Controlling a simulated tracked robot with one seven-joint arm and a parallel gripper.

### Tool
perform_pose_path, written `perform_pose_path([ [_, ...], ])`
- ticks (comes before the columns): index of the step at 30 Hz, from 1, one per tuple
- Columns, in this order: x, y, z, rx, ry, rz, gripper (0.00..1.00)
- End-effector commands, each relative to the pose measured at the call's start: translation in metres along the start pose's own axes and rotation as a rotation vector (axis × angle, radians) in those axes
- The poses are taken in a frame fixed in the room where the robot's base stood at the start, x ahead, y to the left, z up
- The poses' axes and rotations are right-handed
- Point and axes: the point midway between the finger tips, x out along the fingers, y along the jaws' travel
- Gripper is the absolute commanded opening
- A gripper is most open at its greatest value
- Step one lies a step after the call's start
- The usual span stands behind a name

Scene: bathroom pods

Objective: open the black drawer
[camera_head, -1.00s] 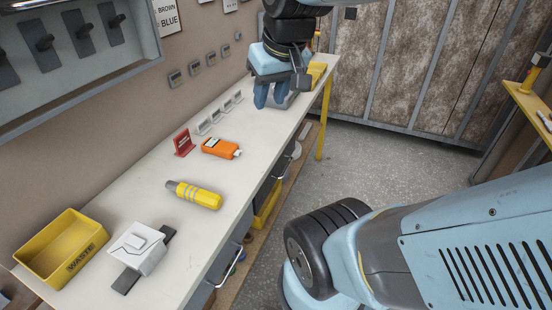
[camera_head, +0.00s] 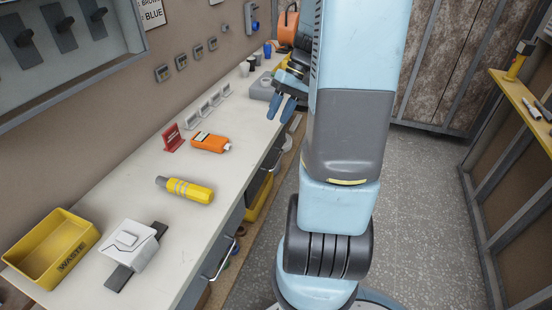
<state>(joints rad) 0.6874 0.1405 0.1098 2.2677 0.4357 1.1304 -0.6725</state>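Under the workbench's front edge, a dark drawer front (camera_head: 256,184) shows at a steep angle, with a thin handle near its far end. It looks closed. A greyer drawer front (camera_head: 216,252) with a pale bar handle is nearer to me. My gripper (camera_head: 282,106) is over the far part of the bench, near its front edge, with its blue fingers pointing down. The fingers look apart with nothing between them. It is above and beyond the dark drawer, not touching it. My arm hides part of the bench's far end.
The workbench (camera_head: 150,195) holds a yellow waste bin (camera_head: 50,248), a white device (camera_head: 132,243), a yellow tool (camera_head: 185,190), an orange bottle (camera_head: 209,142) and a red stand (camera_head: 173,138). A yellow bin (camera_head: 260,198) sits below. A yellow shelf (camera_head: 525,108) stands right. Grey floor is free between.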

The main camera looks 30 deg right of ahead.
Motion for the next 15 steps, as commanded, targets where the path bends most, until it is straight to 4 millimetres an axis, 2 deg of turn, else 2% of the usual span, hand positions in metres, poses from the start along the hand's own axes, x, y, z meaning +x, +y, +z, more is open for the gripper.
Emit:
perform_pose_path([
  [1, 0.005, 0.014, -0.005, 0.019, -0.009, -0.045, 0.35],
  [15, 0.046, 0.126, -0.033, 0.104, 0.052, -0.46, 0.35],
])
